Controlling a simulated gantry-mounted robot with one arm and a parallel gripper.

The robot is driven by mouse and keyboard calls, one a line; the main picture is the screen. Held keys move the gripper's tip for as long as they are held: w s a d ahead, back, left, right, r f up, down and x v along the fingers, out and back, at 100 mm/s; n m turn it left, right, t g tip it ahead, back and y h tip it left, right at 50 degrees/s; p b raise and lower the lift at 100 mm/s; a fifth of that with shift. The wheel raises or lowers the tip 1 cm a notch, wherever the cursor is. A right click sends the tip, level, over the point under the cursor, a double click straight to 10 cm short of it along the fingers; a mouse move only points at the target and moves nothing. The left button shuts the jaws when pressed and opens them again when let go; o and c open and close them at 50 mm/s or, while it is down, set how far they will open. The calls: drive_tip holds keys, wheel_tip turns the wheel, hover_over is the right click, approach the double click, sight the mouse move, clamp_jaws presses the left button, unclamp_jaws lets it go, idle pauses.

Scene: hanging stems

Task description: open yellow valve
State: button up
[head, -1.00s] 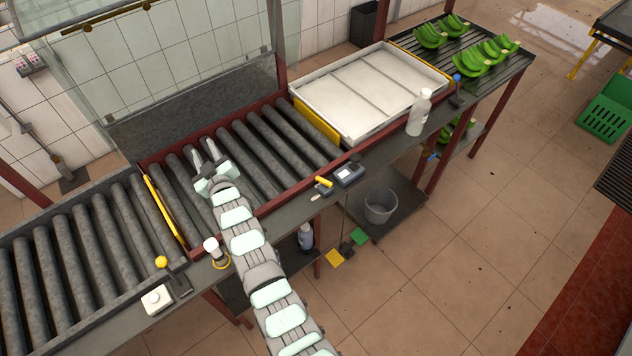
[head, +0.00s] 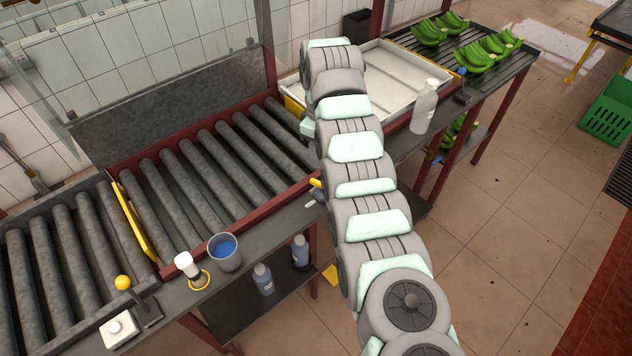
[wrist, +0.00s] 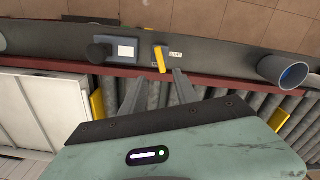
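A short yellow valve handle (wrist: 159,60) sits on the grey ledge beside a small white label (wrist: 175,55) in the wrist view. It points toward the roller side. In the head view only the end of the yellow handle (head: 316,184) shows beside my arm. My gripper (wrist: 158,74) is open, with its two fingers apart and nothing between them. In the wrist picture the fingertips lie on either side of the handle's lower end; whether they touch it I cannot tell. My arm hides the fingers in the head view.
A grey cup, blue inside (head: 224,252), a yellow-balled lever (head: 122,283) and a white bottle (head: 424,107) stand along the ledge. Rollers (head: 205,175) lie behind.

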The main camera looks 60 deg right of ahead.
sight(320, 182)
wheel_tip(320, 182, down, 11)
drive_tip(key=shift+r+b, duration=0.1)
drive_tip(key=shift+b, duration=0.2)
drive_tip(key=shift+c, duration=0.3)
clamp_jaws()
idle(0.3)
